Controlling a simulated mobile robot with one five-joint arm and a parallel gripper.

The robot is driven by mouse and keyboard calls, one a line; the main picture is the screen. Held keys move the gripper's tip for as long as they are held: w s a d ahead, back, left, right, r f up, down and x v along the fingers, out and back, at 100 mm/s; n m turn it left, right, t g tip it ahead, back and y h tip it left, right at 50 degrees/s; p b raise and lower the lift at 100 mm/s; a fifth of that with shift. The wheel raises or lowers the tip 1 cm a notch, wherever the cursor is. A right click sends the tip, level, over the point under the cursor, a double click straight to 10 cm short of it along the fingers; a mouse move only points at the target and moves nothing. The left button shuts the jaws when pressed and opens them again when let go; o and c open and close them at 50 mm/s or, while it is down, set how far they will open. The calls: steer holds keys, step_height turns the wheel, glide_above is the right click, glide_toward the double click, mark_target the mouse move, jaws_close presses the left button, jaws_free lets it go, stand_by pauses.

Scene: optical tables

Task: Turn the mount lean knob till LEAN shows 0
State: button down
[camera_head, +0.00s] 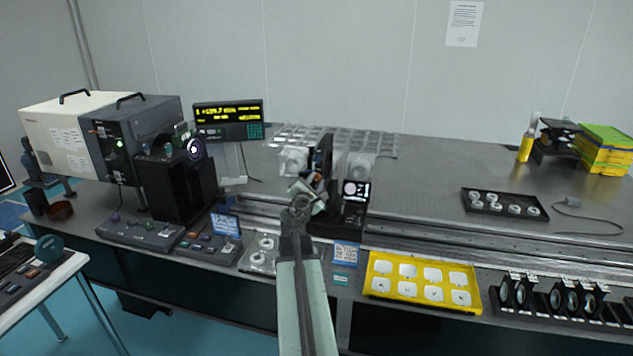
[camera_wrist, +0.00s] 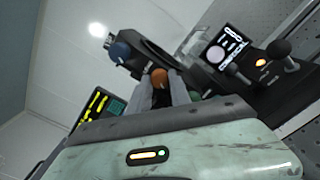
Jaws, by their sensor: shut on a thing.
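The mount (camera_head: 322,158) is a dark upright assembly on the rail at the middle of the table. In the wrist view an orange-brown knob (camera_wrist: 158,77) sits at the tips of my gripper (camera_wrist: 170,90), which is shut on it. A blue knob (camera_wrist: 120,50) is above and to the left of it. A small lit screen (camera_wrist: 228,46) stands to the right; it also shows in the head view (camera_head: 356,190). Its figures are too small to read, so I cannot tell the LEAN value. In the head view my gripper (camera_head: 300,204) reaches the mount and hides part of it.
A readout with yellow digits (camera_head: 228,113) stands at the back left. A large instrument box (camera_head: 142,125) is at the left. A yellow tray (camera_head: 424,281) and a rack of dark-framed optics (camera_head: 565,299) lie at the front right. The rear table right of the mount has free room.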

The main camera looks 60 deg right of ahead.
stand_by(0.4)
steer(key=c, duration=1.2)
jaws_free()
